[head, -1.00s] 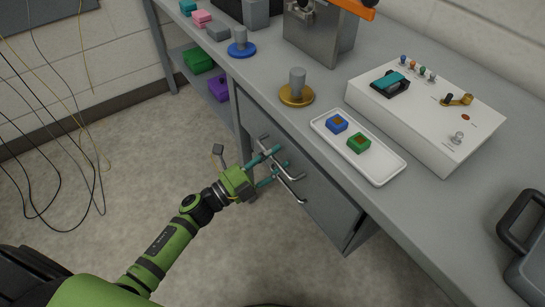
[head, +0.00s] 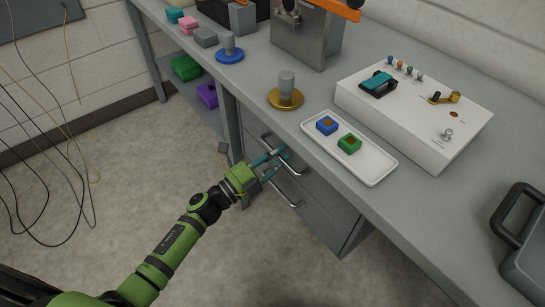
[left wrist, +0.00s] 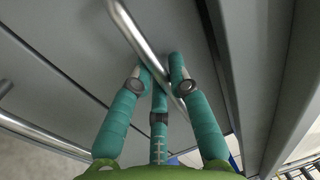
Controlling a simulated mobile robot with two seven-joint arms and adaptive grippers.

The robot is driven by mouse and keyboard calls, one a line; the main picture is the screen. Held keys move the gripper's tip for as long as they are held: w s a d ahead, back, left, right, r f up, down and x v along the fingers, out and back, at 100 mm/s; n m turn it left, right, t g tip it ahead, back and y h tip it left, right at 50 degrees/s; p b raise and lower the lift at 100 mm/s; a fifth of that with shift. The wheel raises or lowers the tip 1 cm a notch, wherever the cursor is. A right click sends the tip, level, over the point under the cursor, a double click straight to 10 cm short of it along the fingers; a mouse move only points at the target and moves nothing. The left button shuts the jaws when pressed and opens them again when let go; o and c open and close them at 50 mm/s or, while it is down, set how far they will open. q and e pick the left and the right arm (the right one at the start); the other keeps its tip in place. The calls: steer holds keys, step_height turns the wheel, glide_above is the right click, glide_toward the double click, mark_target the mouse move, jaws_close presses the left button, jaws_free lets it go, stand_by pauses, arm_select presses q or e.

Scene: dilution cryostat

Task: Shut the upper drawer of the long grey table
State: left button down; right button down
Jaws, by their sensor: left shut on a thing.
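The long grey table (head: 410,205) runs diagonally through the head view. Its grey drawer unit hangs under the front edge, with the upper drawer (head: 257,124) on top. The upper drawer's bar handle (head: 297,170) is metal, and it crosses the left wrist view (left wrist: 137,35) at a slant. My left gripper (head: 280,154), with teal fingers, is shut on this handle; its fingers (left wrist: 163,75) lie on both sides of the bar in the left wrist view. Any gap between drawer front and cabinet is too small to judge. My right gripper is not in view.
A lower drawer handle (head: 283,194) sits just below my gripper. On the tabletop are a white tray (head: 372,176) with blue and green blocks, a brass-based post (head: 286,97) and a white control box (head: 410,115).

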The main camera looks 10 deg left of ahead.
arm_select(q)
steer(key=c, duration=1.5)
jaws_free()
steer(key=shift+w+r, duration=0.1)
steer(key=shift+r, duration=0.05)
steer(key=o, duration=0.3)
steer(key=shift+d, duration=0.15)
steer(key=shift+o, duration=0.2)
steer(key=v, duration=1.2)
steer(key=shift+w, duration=0.1)
